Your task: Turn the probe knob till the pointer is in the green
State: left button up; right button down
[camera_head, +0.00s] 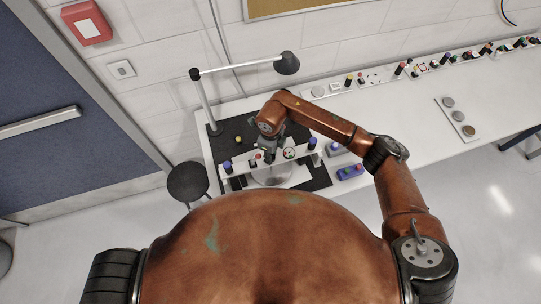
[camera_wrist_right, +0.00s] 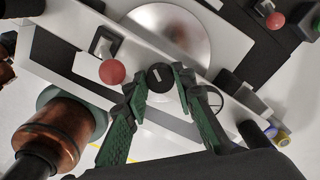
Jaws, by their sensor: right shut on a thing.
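My right gripper (camera_head: 267,152) reaches down over the white bar of the mirror fixture (camera_head: 235,174). In the right wrist view its green-and-black fingers (camera_wrist_right: 160,82) are shut on a small round black knob (camera_wrist_right: 160,76) with a pale mark on its face. A round white gauge (camera_head: 289,153) sits on the bar just right of the gripper. In the right wrist view the gauge (camera_wrist_right: 218,103) is partly hidden behind a finger. Its pointer and any green zone are too small or covered to read. My left gripper is not in view.
A silver round mirror (camera_wrist_right: 180,30) lies beside the bar. A red knob (camera_wrist_right: 112,72) stands close to the fingers. A lamp (camera_head: 287,63) rises behind. A blue box (camera_head: 350,171) sits at the right on the white bench (camera_head: 400,110), and a stool (camera_head: 188,181) stands left.

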jog(key=shift+m+b, duration=0.45)
jog(key=shift+m, duration=1.05)
jog(key=c, duration=1.6)
grip_release()
notch_tip(320, 180, up, 12)
